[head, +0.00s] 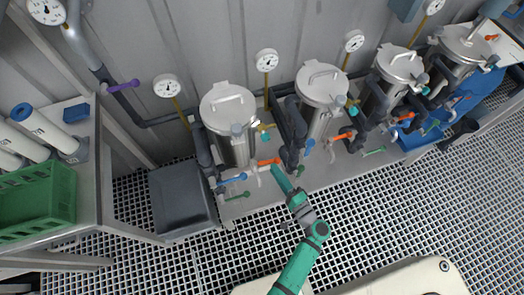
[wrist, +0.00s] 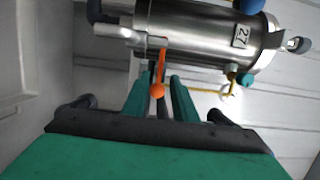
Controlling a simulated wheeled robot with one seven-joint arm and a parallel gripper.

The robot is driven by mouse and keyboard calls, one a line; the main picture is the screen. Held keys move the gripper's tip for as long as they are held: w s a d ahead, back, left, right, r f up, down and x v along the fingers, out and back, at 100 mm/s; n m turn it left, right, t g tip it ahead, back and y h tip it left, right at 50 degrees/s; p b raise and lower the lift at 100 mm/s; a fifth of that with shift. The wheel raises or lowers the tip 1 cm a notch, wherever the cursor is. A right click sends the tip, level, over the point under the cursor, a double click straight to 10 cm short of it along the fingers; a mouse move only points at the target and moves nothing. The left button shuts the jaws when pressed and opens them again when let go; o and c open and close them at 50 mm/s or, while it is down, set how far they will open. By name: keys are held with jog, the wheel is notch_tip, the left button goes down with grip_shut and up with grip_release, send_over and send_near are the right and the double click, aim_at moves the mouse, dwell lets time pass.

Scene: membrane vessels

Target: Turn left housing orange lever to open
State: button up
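The left housing (head: 230,135) is the leftmost upright steel vessel in the head view, with a domed lid. Its orange lever (head: 268,161) sticks out to the right near its base. My gripper (head: 276,171) is at the lever's outer end. In the wrist view, a steel vessel (wrist: 195,30) with a number label crosses the top. The orange lever (wrist: 159,72) and its ball end lie between the two teal fingers of my gripper (wrist: 160,90). The fingers look apart, with gaps beside the lever; whether either touches it is unclear.
A blue lever (head: 232,179) and a green lever (head: 237,196) sit low beside the left housing. A second vessel (head: 320,95) with its own orange lever (head: 342,137) stands to the right. A grey bin (head: 182,200) is at left. Grated floor lies in front.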

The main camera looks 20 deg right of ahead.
aim_at(266, 162)
jog(key=x, duration=0.9)
jog(key=shift+w+a, duration=0.1)
jog(key=shift+w, duration=0.1)
grip_shut()
jog(key=shift+f, duration=0.1)
dwell(1.1)
